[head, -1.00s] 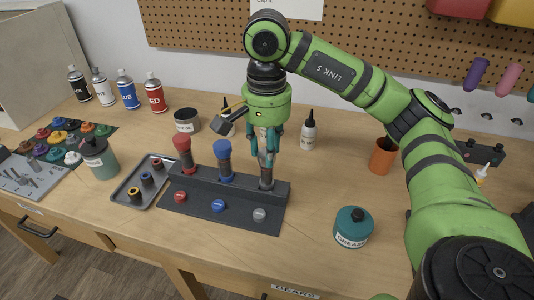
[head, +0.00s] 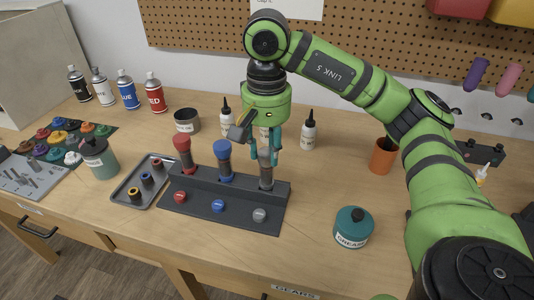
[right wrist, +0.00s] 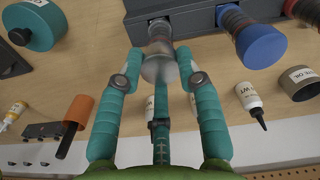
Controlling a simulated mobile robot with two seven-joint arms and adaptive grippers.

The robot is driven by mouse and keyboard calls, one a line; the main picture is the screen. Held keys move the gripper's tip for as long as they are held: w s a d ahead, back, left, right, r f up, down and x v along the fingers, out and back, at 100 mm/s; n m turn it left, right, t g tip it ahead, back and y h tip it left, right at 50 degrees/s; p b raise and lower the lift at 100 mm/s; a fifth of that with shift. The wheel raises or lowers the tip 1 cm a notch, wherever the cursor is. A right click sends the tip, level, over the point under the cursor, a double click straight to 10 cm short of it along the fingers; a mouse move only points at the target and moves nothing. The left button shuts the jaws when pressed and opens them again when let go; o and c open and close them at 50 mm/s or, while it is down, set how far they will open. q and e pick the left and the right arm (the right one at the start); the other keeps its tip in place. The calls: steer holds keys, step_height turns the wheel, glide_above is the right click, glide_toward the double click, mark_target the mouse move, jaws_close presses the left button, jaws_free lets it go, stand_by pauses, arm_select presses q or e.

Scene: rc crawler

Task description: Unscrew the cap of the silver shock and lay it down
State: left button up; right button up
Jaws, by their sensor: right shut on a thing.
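The silver shock (head: 266,178) stands upright at the right end of the dark stand (head: 232,188). Its cap (right wrist: 160,68) looks silvery grey in the right wrist view, between my fingers. My right gripper (head: 264,152) points down over this shock and is shut on the cap. The fingers (right wrist: 158,72) sit on both sides of it. The cap and the shock body (right wrist: 158,36) look in line, but I cannot tell whether they are still joined. My left gripper is not in view.
A blue-capped shock (head: 222,157) and a red-capped shock (head: 183,152) stand left in the same stand. A teal grease jar (head: 353,227) and an orange cup (head: 383,156) stand right. The table between stand and jar is clear.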

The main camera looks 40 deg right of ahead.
steer(key=n, duration=0.4)
steer(key=shift+n, duration=2.2)
steer(key=n, duration=0.4)
